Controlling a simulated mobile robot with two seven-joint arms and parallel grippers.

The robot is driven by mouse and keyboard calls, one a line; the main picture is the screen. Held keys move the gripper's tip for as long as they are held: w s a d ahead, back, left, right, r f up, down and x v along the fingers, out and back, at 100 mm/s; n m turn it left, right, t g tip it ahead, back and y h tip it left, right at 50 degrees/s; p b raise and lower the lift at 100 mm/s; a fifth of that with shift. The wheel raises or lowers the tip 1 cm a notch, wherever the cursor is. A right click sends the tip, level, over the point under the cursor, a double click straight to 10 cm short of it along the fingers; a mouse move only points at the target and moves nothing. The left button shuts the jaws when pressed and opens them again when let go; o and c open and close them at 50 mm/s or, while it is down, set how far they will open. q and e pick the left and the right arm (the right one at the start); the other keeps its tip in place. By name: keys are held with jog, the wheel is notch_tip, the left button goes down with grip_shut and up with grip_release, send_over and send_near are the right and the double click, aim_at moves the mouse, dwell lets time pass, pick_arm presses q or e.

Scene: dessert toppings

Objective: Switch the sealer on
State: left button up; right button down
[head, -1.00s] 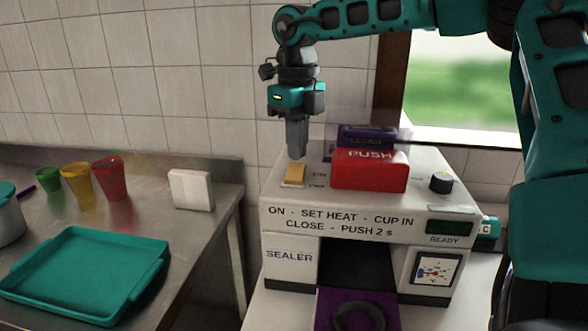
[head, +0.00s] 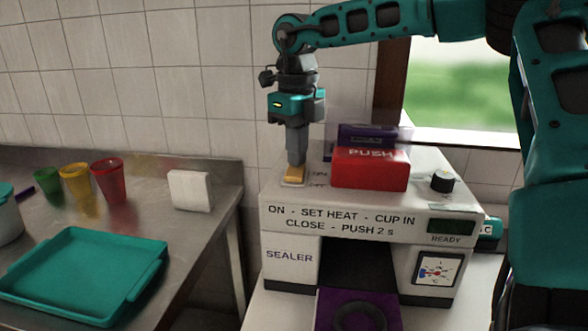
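The sealer (head: 291,257) is a white machine in the middle of the head view, with its name on the front. Its switch (head: 294,175) is a small yellow-orange rocker on the top left, with small lettering beside it. My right gripper (head: 296,164) points straight down with its fingers together, its tips at the switch and seemingly touching it. The tips cover the back part of the switch. A red PUSH block (head: 369,170), a black knob (head: 442,181) and a dark READY display (head: 450,227) are also on the sealer. My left gripper is not in view.
A steel counter (head: 205,227) on the left bears a teal tray (head: 85,275), green (head: 48,187), yellow (head: 77,182) and red (head: 108,181) cups, and a white block (head: 190,190). A purple holder with a dark ring (head: 359,316) sticks out of the sealer's front. A tiled wall stands behind.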

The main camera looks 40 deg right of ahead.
jog(key=shift+f, duration=0.25)
jog(key=shift+r, duration=0.1)
jog(key=shift+r+p, duration=0.5)
jog(key=shift+r, duration=0.1)
jog(key=shift+r+p, duration=1.15)
jog(key=shift+r, duration=1.7)
